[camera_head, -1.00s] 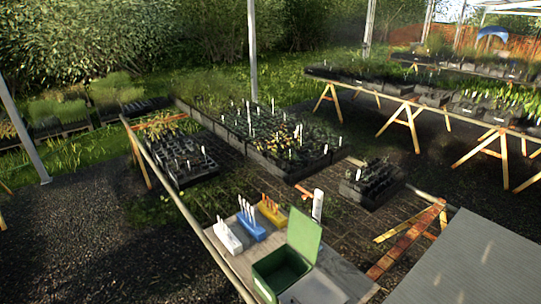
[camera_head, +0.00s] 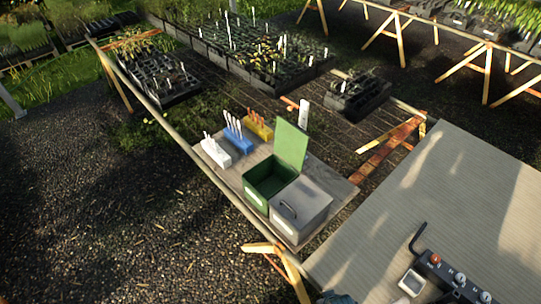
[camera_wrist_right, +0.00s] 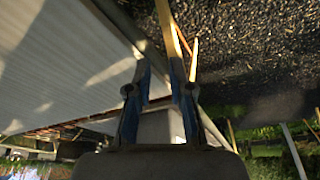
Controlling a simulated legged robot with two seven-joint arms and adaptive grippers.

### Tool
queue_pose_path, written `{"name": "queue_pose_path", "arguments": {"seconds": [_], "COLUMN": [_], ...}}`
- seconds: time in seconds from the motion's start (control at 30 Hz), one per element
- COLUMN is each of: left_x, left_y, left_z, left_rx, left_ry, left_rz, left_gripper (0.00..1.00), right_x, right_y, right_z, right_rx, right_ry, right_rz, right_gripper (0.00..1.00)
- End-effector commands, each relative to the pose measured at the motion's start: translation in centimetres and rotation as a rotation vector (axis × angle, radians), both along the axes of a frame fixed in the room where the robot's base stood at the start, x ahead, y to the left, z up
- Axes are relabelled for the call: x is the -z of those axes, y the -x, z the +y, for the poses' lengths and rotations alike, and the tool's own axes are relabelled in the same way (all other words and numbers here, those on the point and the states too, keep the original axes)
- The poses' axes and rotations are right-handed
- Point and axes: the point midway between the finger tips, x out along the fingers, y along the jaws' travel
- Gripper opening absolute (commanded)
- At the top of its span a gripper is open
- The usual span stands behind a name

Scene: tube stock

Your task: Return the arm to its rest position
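My right gripper (camera_wrist_right: 161,72) shows in the right wrist view with its two blue-padded fingers apart. Nothing is held between them. Beyond the fingers are a grey-white panel, a wooden leg and dark gravel. A small dark blue shape (camera_head: 336,298) shows at the bottom edge of the head view; I cannot tell whether it is part of my arm. My left gripper is in neither current view.
A board holds white (camera_head: 215,153), blue (camera_head: 238,142) and yellow (camera_head: 258,127) tube racks, a green box (camera_head: 268,181) with its lid raised, and a grey box (camera_head: 300,206). A ribbed grey tabletop (camera_head: 420,190) is at right, bearing a dark knobbed device (camera_head: 450,274).

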Motion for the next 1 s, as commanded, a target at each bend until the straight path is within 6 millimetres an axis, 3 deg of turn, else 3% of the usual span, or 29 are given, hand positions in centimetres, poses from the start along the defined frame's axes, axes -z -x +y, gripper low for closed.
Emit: {"name": "queue_pose_path", "arguments": {"seconds": [0.27, 0.37, 0.5, 0.6, 0.7, 0.9, 1.0], "left_x": [0.3, 0.4, 0.8, 1.0, 1.2, 1.4, 1.4], "left_y": [-0.1, -0.1, 0.0, 0.0, 0.0, 0.1, 0.1], "left_z": [2.1, 2.3, 2.2, 1.5, 0.5, 0.2, 0.7], "left_rx": [-0.002, -0.002, -0.003, -0.005, -0.004, -0.001, 0.0], "left_ry": [-0.024, -0.027, -0.026, -0.017, -0.005, -0.002, -0.008], "left_rz": [-0.001, -0.001, 0.0, 0.0, 0.001, 0.002, 0.001], "left_gripper": [0.4, 0.4, 0.4, 0.4, 0.4, 0.4, 0.4], "right_x": [9.9, 15.1, 23.7, 28.9, 32.8, 36.5, 37.0], "right_y": [0.3, 1.3, 4.8, 8.6, 12.7, 18.9, 20.3], "right_z": [-0.3, -0.5, -1.0, -1.4, -2.0, -3.0, -3.3], "right_rx": [-0.004, -0.007, -0.014, -0.021, -0.027, -0.034, -0.036], "right_ry": [0.0, -0.002, 0.001, 0.007, 0.012, 0.019, 0.02], "right_rz": [0.044, 0.066, 0.106, 0.133, 0.157, 0.187, 0.19], "right_gripper": [0.21, 0.21, 0.21, 0.21, 0.21, 0.21, 0.21]}}
